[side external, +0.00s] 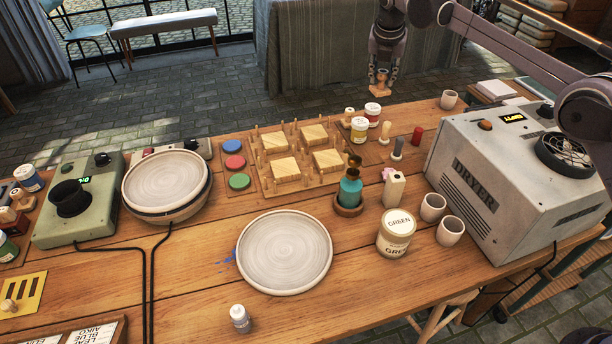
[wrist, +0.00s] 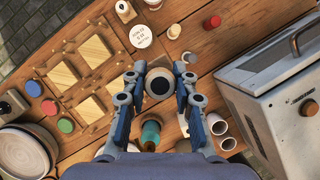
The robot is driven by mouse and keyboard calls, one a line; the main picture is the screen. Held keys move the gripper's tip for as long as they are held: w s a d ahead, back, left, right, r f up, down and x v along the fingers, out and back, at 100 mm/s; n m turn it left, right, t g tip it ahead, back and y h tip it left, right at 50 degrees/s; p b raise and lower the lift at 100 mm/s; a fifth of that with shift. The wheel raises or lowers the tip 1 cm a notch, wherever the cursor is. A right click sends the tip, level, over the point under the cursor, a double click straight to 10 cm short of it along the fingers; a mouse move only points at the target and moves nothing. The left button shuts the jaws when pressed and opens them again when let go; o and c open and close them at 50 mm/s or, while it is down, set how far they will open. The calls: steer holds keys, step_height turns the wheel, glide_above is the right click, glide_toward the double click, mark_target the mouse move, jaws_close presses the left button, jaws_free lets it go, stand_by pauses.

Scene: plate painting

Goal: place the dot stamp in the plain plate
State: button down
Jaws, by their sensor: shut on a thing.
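My gripper (side external: 380,84) is high above the far side of the table, beyond the wooden rack. It is shut on a small wooden piece, likely the dot stamp (side external: 380,93). In the wrist view the held piece (wrist: 159,83) shows a dark round top between the fingers (wrist: 159,76). A bare grey plate (side external: 285,252) lies on the table's front middle, well away from my gripper. A second grey plate (side external: 166,179) sits on a round stand at the left. Both look unpainted, and I cannot tell which is called plain.
The wooden rack (side external: 301,180) holds square blocks. The dryer (side external: 500,170) fills the right side.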

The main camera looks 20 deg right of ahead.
steer(key=shift+v, duration=1)
steer(key=s+a+n+y, duration=0.1)
steer(key=s+a+n, duration=0.1)
steer(key=s+a, duration=0.8)
steer(key=s+a+n+y, duration=0.15)
steer(key=s+a, duration=0.35)
steer(key=s, duration=0.8)
steer(key=n, duration=0.1)
glide_above(307, 249)
steer(key=shift+t+h, duration=0.35)
steer(key=shift+t, duration=0.05)
step_height(307, 249, down, 18)
steer(key=shift+f, duration=2.2)
steer(key=shift+f, duration=0.1)
steer(key=c, duration=1.1)
jaws_free()
steer(key=shift+o, duration=0.2)
